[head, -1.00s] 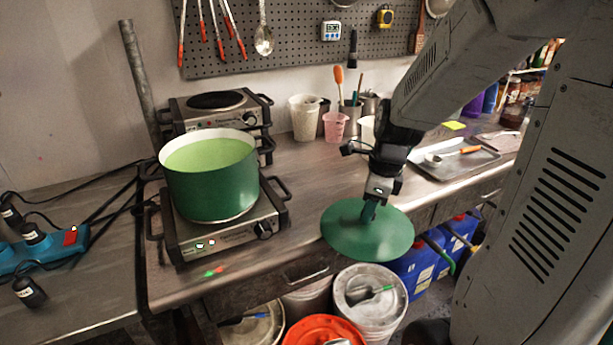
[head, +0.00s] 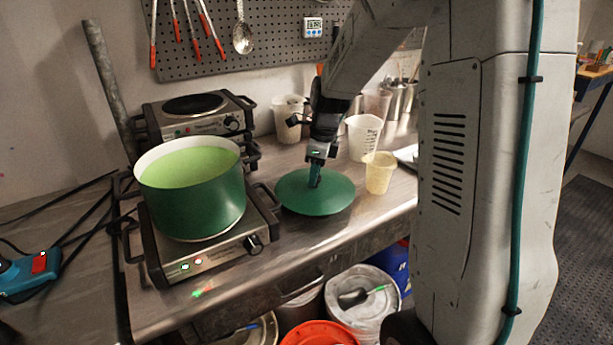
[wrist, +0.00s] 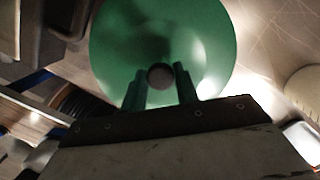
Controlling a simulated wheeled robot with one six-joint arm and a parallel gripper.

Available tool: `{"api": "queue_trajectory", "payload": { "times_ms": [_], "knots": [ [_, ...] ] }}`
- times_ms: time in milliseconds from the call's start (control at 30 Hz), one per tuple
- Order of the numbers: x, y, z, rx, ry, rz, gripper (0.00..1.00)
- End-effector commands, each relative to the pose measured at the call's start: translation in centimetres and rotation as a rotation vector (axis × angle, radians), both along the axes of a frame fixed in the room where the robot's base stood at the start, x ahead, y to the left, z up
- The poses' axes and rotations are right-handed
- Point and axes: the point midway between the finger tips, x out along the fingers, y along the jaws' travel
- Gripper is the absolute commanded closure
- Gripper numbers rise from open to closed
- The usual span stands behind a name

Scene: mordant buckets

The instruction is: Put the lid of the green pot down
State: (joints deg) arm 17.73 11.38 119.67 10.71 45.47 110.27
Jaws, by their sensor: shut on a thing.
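The green lid (head: 333,199) is a round disc, held level by my gripper (head: 315,182) just right of the hot plate in the head view. It is over the metal worktop or very close to it; I cannot tell if it touches. In the wrist view the lid (wrist: 205,40) fills the upper middle, and my gripper's two fingers (wrist: 160,85) are shut on its round knob. The green pot (head: 200,205) stands uncovered on the front hot plate, with light green liquid inside.
A yellowish cup (head: 380,173) and a white beaker (head: 362,138) stand close behind and right of the lid. The front hot plate (head: 215,256) is at its left. Buckets (head: 362,296) stand on the floor below the worktop's front edge. Bare worktop (head: 300,232) lies before the lid.

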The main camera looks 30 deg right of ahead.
Motion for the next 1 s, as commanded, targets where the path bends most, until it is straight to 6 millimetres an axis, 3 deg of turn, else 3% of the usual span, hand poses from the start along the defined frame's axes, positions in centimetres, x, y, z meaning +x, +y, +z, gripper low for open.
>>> {"api": "queue_trajectory", "payload": {
  "times_ms": [100,233,367,600,967,1000],
  "knots": [
    [2.6,0.1,0.0,0.0,0.0,0.003,1.0],
    [4.0,0.1,0.0,0.0,-0.002,0.001,1.0],
    [4.3,0.1,-0.4,0.001,0.001,0.001,1.0],
    [4.2,0.1,-3.4,0.0,0.0,0.002,1.0],
    [4.2,0.1,-3.8,0.0,0.0,0.001,1.0],
    [4.2,0.1,-3.8,0.001,0.001,0.001,0.65]
  ]
}}
